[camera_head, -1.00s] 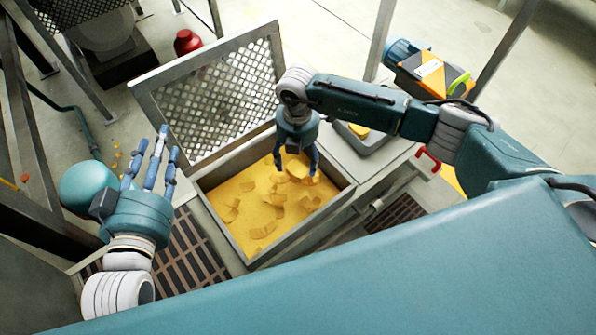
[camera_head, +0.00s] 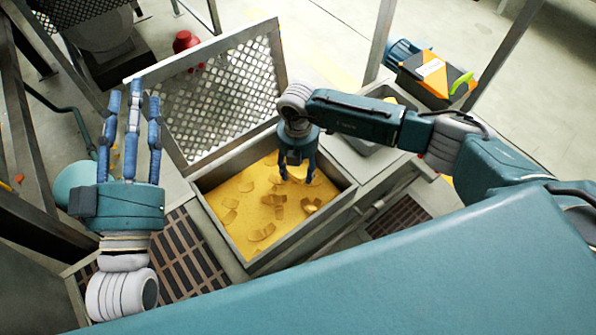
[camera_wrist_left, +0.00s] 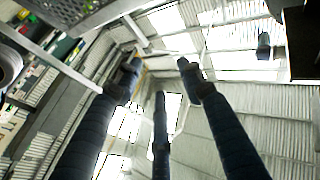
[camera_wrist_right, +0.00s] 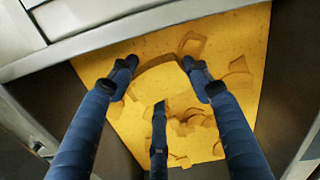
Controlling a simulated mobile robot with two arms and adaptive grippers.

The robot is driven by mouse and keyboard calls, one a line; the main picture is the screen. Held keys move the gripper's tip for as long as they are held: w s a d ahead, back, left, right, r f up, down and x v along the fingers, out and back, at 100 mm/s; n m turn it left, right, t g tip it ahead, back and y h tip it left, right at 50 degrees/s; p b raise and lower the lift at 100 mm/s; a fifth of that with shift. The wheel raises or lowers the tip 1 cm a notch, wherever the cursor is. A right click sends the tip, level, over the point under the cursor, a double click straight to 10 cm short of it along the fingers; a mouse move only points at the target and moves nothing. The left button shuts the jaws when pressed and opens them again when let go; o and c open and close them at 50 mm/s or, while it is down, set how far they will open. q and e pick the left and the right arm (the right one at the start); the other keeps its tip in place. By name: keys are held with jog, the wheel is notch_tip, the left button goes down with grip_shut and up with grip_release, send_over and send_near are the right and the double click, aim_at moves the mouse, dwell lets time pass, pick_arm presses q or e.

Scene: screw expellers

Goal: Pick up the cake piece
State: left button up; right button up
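Several curved tan cake pieces (camera_head: 279,200) lie on yellow meal in an open metal bin (camera_head: 333,205). My right gripper (camera_head: 297,178) points down into the bin, its fingers spread. In the right wrist view, a curved cake piece (camera_wrist_right: 155,61) lies between the two upper fingertips. I cannot tell whether the fingers touch it. More pieces (camera_wrist_right: 190,122) lie beyond the lower finger. My left gripper (camera_head: 133,100) is raised left of the bin, open and empty, fingers up. The left wrist view shows its spread fingers (camera_wrist_left: 160,80) against the ceiling and walls.
A raised mesh lid (camera_head: 215,100) stands at the bin's back left. An orange and black case (camera_head: 435,78) sits at the upper right. Floor grates (camera_head: 180,255) lie left and right of the bin. A red object (camera_head: 186,42) is behind the lid.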

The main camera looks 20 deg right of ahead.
jog(key=c, duration=0.7)
jog(key=shift+r, duration=0.1)
